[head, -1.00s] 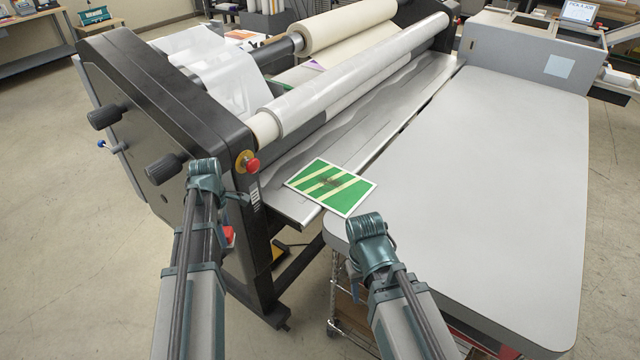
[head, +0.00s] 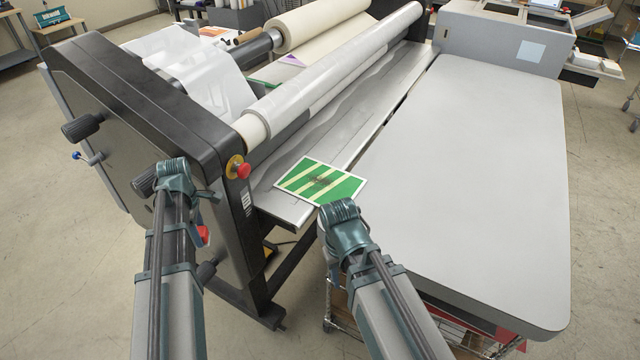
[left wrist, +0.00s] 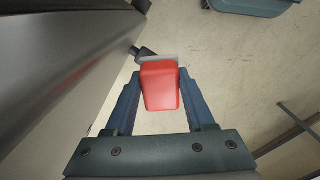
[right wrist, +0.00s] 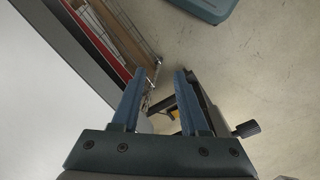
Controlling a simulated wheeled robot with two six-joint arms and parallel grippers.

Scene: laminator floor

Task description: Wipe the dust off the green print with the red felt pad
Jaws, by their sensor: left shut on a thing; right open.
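The green print (head: 321,181) with pale stripes lies across the laminator's front metal bed, its near right corner by the grey table. A dark smudge of dust (head: 322,180) shows near its middle. The red felt pad (left wrist: 160,88) is between the fingers of my left gripper (left wrist: 158,90), which is shut on it; a grey edge shows at its far end. In the head view the pad (head: 203,235) is partly hidden beside my left arm, left of the print and below the bed. My right gripper (right wrist: 156,75) is open and empty, near the table's near left corner.
The grey table (head: 470,180) is bare and wide to the right. The laminator's black side housing (head: 140,120) stands close to my left arm, with a red stop button (head: 243,171). A film roller (head: 330,75) spans behind the print.

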